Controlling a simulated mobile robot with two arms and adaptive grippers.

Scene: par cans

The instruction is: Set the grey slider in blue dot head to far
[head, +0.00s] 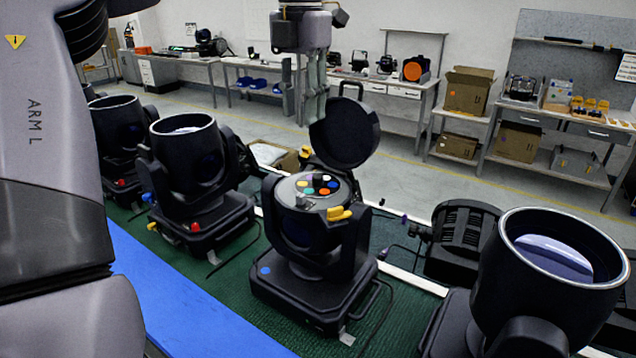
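The blue dot head (308,240) is a black moving-head lamp in the middle, with a blue dot (264,271) on its base. Its round lid (345,135) stands open behind the top. The open top shows a grey disc with several coloured spots (318,190). A small dark grey block at the disc's near-left edge may be the grey slider (302,202); its setting is too small to read. My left gripper (315,118) hangs fingers-down above and behind the disc, apart from it, in front of the lid's upper edge. Its finger gap is unclear. My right gripper is out of view.
Other black lamps stand on the left (190,165) and right (550,265), on a green mat (215,290). A yellow latch (339,213) sticks out at the head's near-right rim. A blue strip (175,300) runs along the near edge. Workbenches line the back wall.

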